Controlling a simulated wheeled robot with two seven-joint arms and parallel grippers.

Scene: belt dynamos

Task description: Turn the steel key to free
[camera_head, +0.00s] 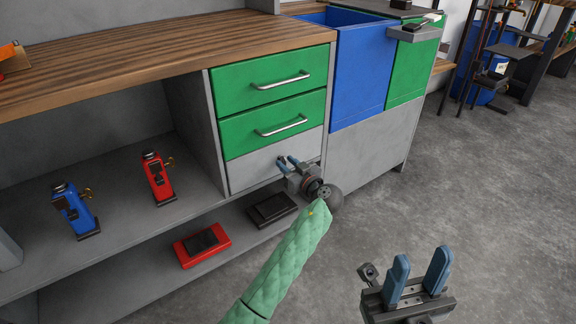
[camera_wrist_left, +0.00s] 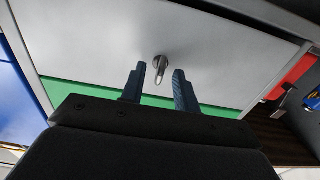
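The steel key (camera_wrist_left: 160,67) sits on the plain grey front panel (camera_wrist_left: 215,48) below the green drawers. In the left wrist view it shows between my left gripper's two blue fingertips, with a gap on both sides. My left gripper (camera_head: 286,162) is open and close in front of the grey panel (camera_head: 262,170); its fingers also show in the left wrist view (camera_wrist_left: 159,72). Whether the key is between the tips or just beyond them I cannot tell. In the head view the key cannot be made out. My right gripper (camera_head: 420,272) is open and empty above the floor.
Two green drawers (camera_head: 240,90) with bar handles are above the panel. A blue device (camera_head: 73,208) and a red one (camera_head: 157,178) stand on the grey shelf at left. A red block (camera_head: 187,256) and a dark block (camera_head: 272,209) lie lower. The floor at right is clear.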

